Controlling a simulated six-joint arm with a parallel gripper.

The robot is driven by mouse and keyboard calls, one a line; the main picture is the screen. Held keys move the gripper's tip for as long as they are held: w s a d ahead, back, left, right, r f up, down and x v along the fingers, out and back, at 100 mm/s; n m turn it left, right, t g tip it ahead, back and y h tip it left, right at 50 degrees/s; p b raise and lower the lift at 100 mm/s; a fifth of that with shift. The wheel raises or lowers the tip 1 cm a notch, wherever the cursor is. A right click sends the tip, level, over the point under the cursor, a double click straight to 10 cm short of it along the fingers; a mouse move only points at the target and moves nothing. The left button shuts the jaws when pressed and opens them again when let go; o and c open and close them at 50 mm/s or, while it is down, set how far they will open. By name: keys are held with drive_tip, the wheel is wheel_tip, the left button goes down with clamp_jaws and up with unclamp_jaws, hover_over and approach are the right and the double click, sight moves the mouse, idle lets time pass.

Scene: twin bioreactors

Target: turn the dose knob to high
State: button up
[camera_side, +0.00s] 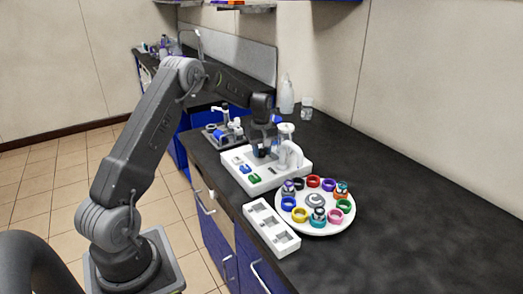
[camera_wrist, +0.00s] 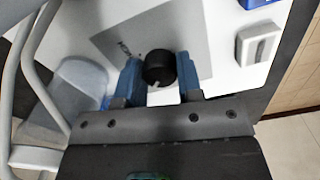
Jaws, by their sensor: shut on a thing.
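The dose knob is a small black round knob (camera_wrist: 158,67) with a white pointer mark at its lower edge, on a grey panel (camera_wrist: 150,40) of the white device. Part of a printed label shows beside it. My gripper (camera_wrist: 160,75) has its blue fingers on both sides of the knob, shut on it. In the side view my gripper (camera_side: 262,150) reaches down onto the white device (camera_side: 275,178), and the knob is hidden there. Where the pointer stands on the scale cannot be read.
The device carries blue and green parts (camera_side: 250,175) at its front left. A white carousel (camera_side: 318,228) with several coloured rings and a white rack (camera_side: 271,228) stand nearer the camera. Bottles (camera_side: 287,95) stand behind. The dark bench (camera_side: 420,230) is clear at the right.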

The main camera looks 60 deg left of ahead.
sight(261, 150)
drive_tip(key=shift+m, duration=0.3)
drive_tip(key=m, duration=0.3)
drive_tip(key=shift+m, duration=0.4)
drive_tip(key=m, duration=0.4)
drive_tip(key=shift+m, duration=0.3)
drive_tip(key=m, duration=0.8)
drive_tip(key=shift+m, duration=0.3)
drive_tip(key=o, duration=0.9)
drive_tip(key=shift+r, duration=0.1)
wheel_tip(261, 150, up, 14)
drive_tip(key=shift+f, duration=0.15)
